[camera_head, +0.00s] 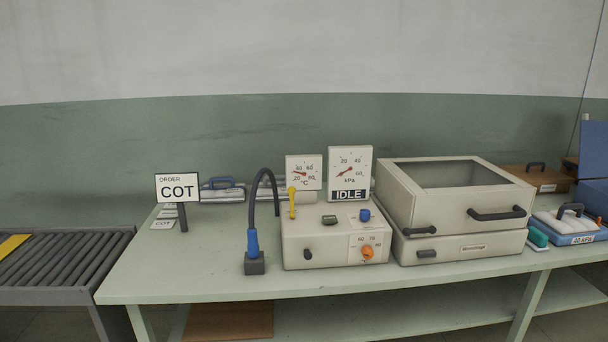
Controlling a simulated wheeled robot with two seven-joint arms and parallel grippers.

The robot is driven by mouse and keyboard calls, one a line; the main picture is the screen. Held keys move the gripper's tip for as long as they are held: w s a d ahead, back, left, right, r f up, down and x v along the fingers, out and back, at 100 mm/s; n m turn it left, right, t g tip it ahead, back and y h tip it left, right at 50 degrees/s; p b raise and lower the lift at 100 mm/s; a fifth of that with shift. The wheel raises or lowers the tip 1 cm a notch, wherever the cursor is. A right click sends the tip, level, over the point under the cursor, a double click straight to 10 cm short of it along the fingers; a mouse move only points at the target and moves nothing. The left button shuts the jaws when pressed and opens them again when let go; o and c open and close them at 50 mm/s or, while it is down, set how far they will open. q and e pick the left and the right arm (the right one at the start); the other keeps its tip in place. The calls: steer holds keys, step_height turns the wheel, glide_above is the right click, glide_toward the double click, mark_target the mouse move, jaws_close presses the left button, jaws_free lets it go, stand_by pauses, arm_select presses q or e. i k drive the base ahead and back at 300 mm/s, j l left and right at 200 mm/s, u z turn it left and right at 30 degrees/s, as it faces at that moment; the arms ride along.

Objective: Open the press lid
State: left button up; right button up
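The press (460,248) is a beige box on the right half of the green table. Its lid (402,207) has a dark window on top and a black handle (497,214) on the front. The lid is down on the base, with a thin dark gap between them. A smaller dark latch or grip (427,254) sits on the front of the base at the left. Neither of my grippers shows in the head view.
A control box (320,255) with knobs stands close left of the press, below two gauges and an IDLE sign (348,194). A black hose with a blue nozzle (253,243) stands beside it. Blue-and-white case (567,240) is at right. The table's front left (170,272) is clear.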

mark_target(460, 195)
steer(key=z, duration=1.55)
steer(key=i, duration=0.6)
